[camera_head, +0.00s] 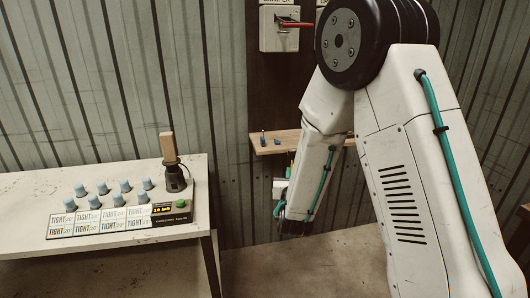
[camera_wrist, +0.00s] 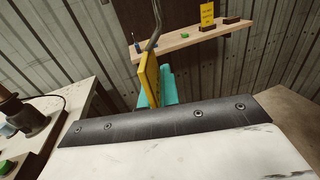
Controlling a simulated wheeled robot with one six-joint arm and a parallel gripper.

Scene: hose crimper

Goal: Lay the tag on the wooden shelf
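The yellow tag (camera_wrist: 150,75), with a grey metal loop (camera_wrist: 156,28) rising from it, stands nearly edge-on in the wrist view. My gripper's teal fingers (camera_wrist: 156,97) are on both sides of its lower part, shut on it. The wooden shelf (camera_wrist: 180,41) is on the wall beyond the tag, and the tag looks apart from it. The shelf also shows in the head view (camera_head: 276,148), partly behind my arm.
On the shelf are a yellow card (camera_wrist: 207,14) in a wooden holder, a small green piece (camera_wrist: 184,36) and a blue item (camera_wrist: 137,46). A white table (camera_head: 100,170) at left holds several blue-grey knobs, labels and a dark device (camera_head: 174,180). A switch box (camera_head: 280,30) hangs above the shelf.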

